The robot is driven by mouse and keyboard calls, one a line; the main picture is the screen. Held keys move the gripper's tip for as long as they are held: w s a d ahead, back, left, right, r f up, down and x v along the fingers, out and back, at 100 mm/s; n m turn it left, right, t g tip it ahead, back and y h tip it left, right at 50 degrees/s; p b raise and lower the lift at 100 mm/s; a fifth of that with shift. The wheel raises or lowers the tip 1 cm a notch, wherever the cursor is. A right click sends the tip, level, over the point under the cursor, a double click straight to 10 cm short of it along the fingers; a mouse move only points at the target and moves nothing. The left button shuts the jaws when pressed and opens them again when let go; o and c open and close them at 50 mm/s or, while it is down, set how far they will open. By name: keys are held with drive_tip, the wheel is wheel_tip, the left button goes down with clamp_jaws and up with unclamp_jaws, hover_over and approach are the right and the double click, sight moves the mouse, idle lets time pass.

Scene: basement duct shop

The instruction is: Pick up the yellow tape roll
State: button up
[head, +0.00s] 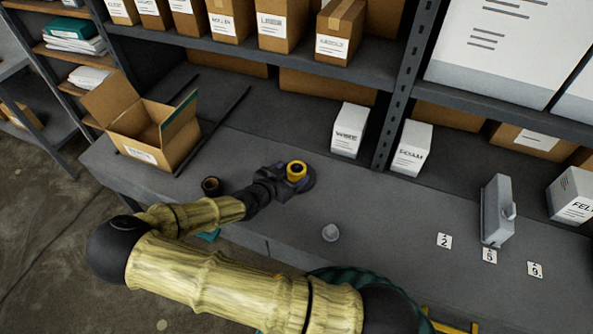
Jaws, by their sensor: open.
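White boxes (349,128) and a shelf post (396,100) stand behind. A grey device (495,208) and number cards are right.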

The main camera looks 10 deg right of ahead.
sight(295, 168)
drive_tip(key=p+x, duration=0.3)
drive_tip(key=x, duration=0.1)
drive_tip(key=shift+w+f, duration=0.15)
drive_tip(key=shift+w, duration=0.25)
drive_tip(key=shift+w+d+f, duration=0.15)
drive_tip(key=shift+d+f, duration=0.05)
drive_tip(key=shift+f, duration=0.05)
drive_tip(key=c, duration=1.1)
drive_tip(key=shift+r, duration=0.1)
wheel_tip(295, 168, up, 10)
drive_tip(key=b, duration=0.2)
drive_tip(key=shift+b, duration=0.35)
